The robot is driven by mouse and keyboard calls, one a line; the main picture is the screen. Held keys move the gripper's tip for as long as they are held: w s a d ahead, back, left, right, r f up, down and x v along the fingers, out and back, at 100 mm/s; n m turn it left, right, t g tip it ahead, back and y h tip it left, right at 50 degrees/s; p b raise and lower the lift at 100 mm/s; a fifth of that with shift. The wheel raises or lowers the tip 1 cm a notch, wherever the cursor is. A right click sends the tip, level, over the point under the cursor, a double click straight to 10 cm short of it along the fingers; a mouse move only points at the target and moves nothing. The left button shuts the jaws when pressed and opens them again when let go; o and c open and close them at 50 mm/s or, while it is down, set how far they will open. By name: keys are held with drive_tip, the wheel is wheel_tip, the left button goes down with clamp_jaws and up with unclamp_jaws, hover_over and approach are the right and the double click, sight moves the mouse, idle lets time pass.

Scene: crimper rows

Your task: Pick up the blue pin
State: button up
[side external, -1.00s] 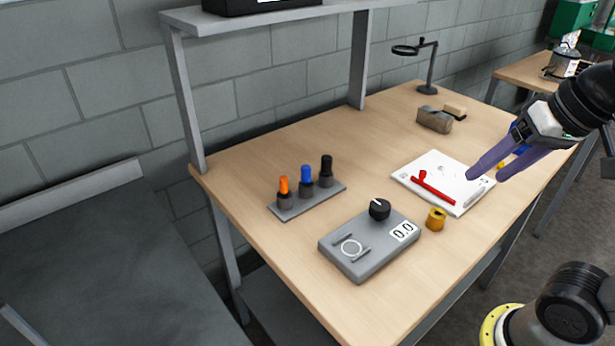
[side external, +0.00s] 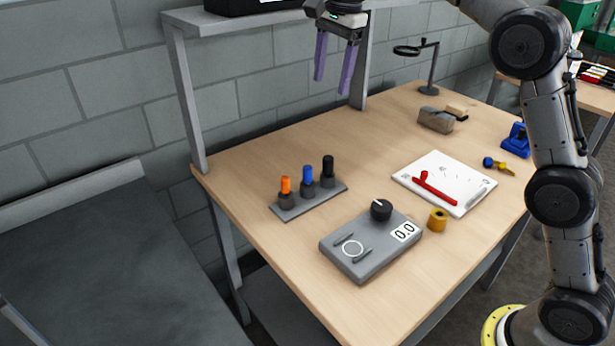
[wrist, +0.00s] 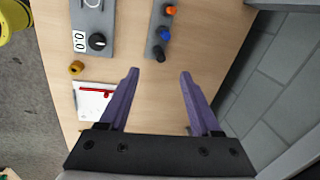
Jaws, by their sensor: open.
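The blue pin (side external: 307,175) stands upright in the middle of a small grey rack (side external: 290,212), between an orange pin (side external: 285,185) and a black pin (side external: 327,166). In the wrist view the blue pin (wrist: 164,34) shows near the top, beyond my fingertips. My gripper (side external: 333,88) is open and empty, pointing down, high above the table and behind the rack in the side view. In the wrist view its purple fingers (wrist: 159,72) are spread wide with bare table between them.
A grey device with a black knob (side external: 368,252) sits in front of the rack. A shelf (side external: 240,22) rises along the back of the table.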

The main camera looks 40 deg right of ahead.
drive_tip(key=g, duration=0.1)
hover_over(308, 167)
wheel_tip(308, 167, down, 8)
drive_tip(key=shift+g, duration=0.4)
drive_tip(key=f, duration=1)
drive_tip(key=shift+w+a+f, duration=0.15)
drive_tip(key=shift+w+f, duration=0.05)
drive_tip(key=shift+f, duration=0.1)
drive_tip(key=shift+s+f, duration=0.2)
drive_tip(key=shift+f, duration=2.9)
clamp_jaws()
